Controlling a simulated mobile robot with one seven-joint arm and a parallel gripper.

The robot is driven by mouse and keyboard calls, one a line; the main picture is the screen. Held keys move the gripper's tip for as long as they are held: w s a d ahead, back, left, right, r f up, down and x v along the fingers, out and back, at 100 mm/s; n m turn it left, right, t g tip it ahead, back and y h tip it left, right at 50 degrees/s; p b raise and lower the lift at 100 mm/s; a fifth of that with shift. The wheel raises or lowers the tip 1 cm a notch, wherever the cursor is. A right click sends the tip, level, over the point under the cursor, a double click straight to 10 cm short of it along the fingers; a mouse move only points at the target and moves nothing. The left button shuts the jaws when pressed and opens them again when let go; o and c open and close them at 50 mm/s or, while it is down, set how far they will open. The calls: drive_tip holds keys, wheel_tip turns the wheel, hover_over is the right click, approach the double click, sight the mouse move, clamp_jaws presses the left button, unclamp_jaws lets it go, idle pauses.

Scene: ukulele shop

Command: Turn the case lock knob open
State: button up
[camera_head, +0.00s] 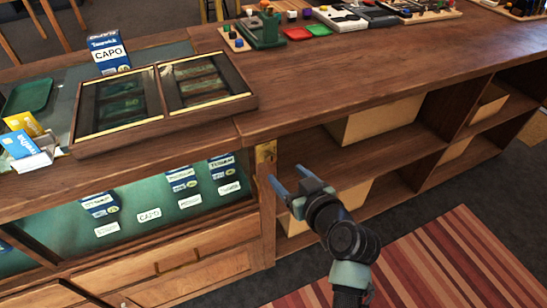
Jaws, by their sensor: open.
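A brass lock knob on its plate (265,152) is on the front right post of the wooden display case (262,215), just below the counter top. The knob is small, and which way it is turned is hard to tell. My gripper (284,172) is open, its two blue fingers pointing up and left toward the lock. The fingertips appear just below and right of the brass part in the picture. Nothing shows between the fingers, and I see no clear contact with the knob.
A wooden tray with compartments (245,104) lies on the counter (330,75) above the lock. Packets and small labels stand inside the case. Open shelves (345,160) with boxes are to the right. A striped rug (455,260) covers the floor.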

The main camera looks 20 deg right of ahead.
sight(272, 159)
drive_tip(key=x, duration=0.9)
drive_tip(key=shift+w+f+b, duration=0.1)
drive_tip(key=shift+w+b, duration=0.2)
drive_tip(key=shift+b, duration=0.05)
clamp_jaws()
